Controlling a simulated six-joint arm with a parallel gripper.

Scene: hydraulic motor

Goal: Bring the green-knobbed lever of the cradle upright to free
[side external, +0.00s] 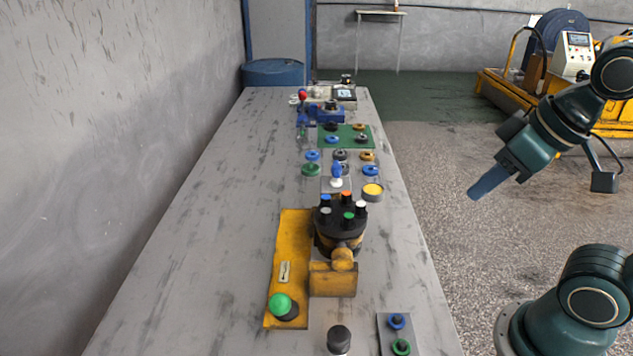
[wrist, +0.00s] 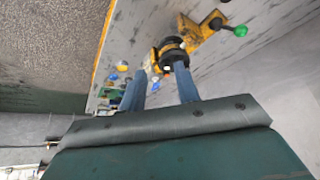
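The yellow cradle (side external: 289,250) lies on the table, a long plate with a label and a block beside it. Its lever has a green knob (side external: 280,304) at the plate's near end, close to a dark round base. In the wrist view the green knob (wrist: 240,31) sticks out to one side on a short dark rod, so the lever looks tilted. The black motor (side external: 341,225) with several coloured pegs on top sits in the cradle. My gripper (side external: 477,194) is in the air right of the table, away from the lever. In the wrist view its blue fingers (wrist: 160,70) are apart and empty.
A small plate with blue and green rings (side external: 397,335) and a black-capped part (side external: 339,338) stand near the front. Several rings, a yellow-topped round part (side external: 372,191), a green mat (side external: 352,141) and a blue fixture (side external: 322,114) lie farther back. The table's left side is clear.

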